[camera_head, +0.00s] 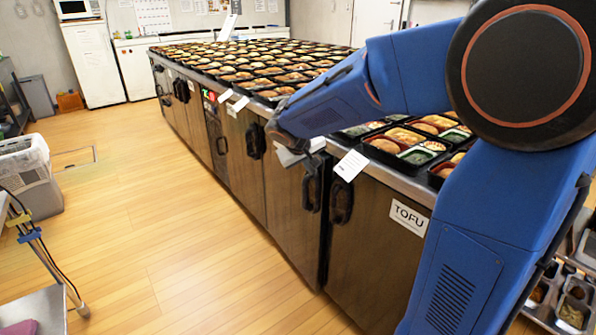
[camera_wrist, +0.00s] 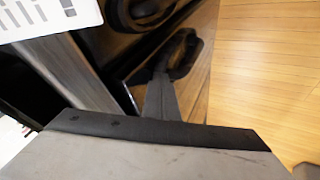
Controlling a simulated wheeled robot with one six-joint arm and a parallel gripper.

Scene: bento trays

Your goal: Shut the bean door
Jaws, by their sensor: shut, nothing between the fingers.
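A row of brown-grey cabinet doors runs under the bento counter. No label reading "bean" is legible, so I cannot tell for certain which is the bean door. One door (camera_head: 290,207) stands just below my gripper (camera_head: 290,157), with a black handle (camera_head: 312,190) at its right edge. It looks at most slightly ajar; I cannot tell surely. My gripper is shut and empty, near the door's top edge. In the wrist view its grey finger (camera_wrist: 161,98) points at a black loop handle (camera_wrist: 183,54); contact is unclear.
The tofu door, with its TOFU sign (camera_head: 409,217), is at the right with its own black handle (camera_head: 341,201). Bento trays (camera_head: 415,148) cover the counter top. The wooden floor (camera_head: 150,215) in front is clear. A grey bin (camera_head: 30,175) stands at the left.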

